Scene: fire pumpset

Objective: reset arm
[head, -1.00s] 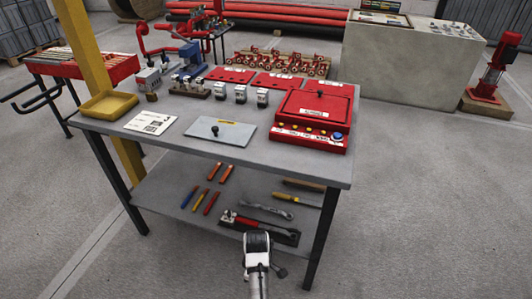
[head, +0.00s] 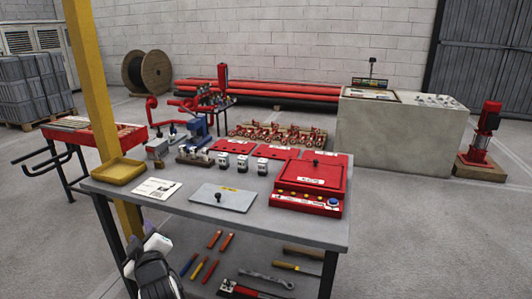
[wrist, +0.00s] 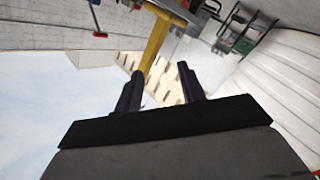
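My gripper (wrist: 157,82) shows in the wrist view with its two dark fingers apart and nothing between them. In the head view my arm, white and black, is at the lower left, beside the left front part of the grey workbench (head: 300,228). I cannot make out the fingers there. The wrist view is tilted, with a yellow post (wrist: 158,40) beyond the fingers; the post also shows in the head view (head: 90,75).
On the bench are a yellow tray (head: 118,171), a grey plate (head: 224,198) and a red control box (head: 310,185). Hand tools lie on its lower shelf. A red-topped table (head: 80,135) stands left, and a concrete block (head: 395,135) behind right.

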